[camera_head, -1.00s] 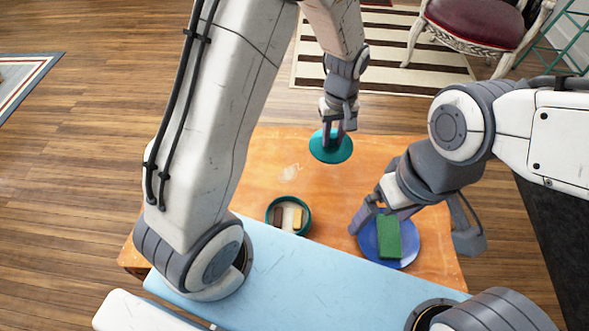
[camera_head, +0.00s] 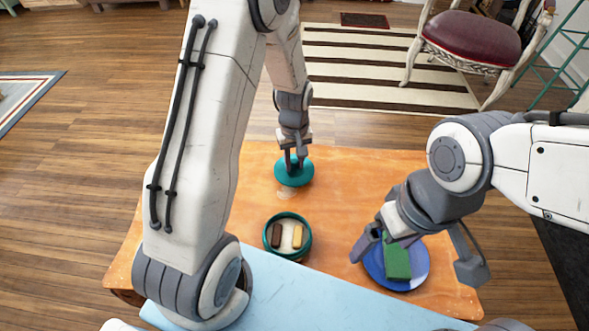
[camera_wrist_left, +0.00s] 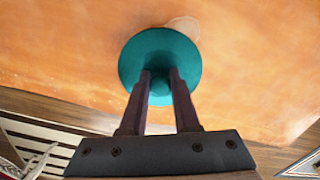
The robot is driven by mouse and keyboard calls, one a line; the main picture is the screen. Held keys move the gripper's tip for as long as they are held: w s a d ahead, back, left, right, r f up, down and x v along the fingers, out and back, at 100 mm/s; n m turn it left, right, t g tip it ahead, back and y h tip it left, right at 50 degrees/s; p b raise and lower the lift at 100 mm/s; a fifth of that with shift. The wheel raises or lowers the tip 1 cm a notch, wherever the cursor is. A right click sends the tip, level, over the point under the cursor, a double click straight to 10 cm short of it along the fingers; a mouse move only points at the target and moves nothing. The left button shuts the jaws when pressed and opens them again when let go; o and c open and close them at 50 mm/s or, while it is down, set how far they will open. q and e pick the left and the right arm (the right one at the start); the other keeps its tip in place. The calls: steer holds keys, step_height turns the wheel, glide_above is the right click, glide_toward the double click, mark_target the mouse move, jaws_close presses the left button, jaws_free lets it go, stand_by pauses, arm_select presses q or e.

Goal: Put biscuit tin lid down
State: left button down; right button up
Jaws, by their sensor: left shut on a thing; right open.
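The teal biscuit tin lid (camera_head: 284,177) is round with a knob in its middle. My left gripper (camera_head: 296,166) is shut on the knob from above, near the table's far edge. In the left wrist view the lid (camera_wrist_left: 160,55) lies level between the fingertips (camera_wrist_left: 160,82). I cannot tell whether it touches the table. The open round biscuit tin (camera_head: 268,246) stands nearer me and holds a dark and a pale biscuit. My right gripper (camera_head: 372,240) is open at the left side of the blue plate.
The blue plate (camera_head: 419,262) carries a green block (camera_head: 397,262). The orange table (camera_head: 345,190) has free room between lid, tin and plate. A pale mark shows on the table beside the lid. A red chair (camera_head: 478,38) stands beyond.

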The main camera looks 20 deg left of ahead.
arm_select(q)
steer(key=shift+f+b, duration=0.3)
steer(key=shift+f, duration=1)
steer(key=shift+f, duration=0.2)
steer(key=c, duration=0.6)
jaws_free()
steer(key=shift+c, duration=0.2)
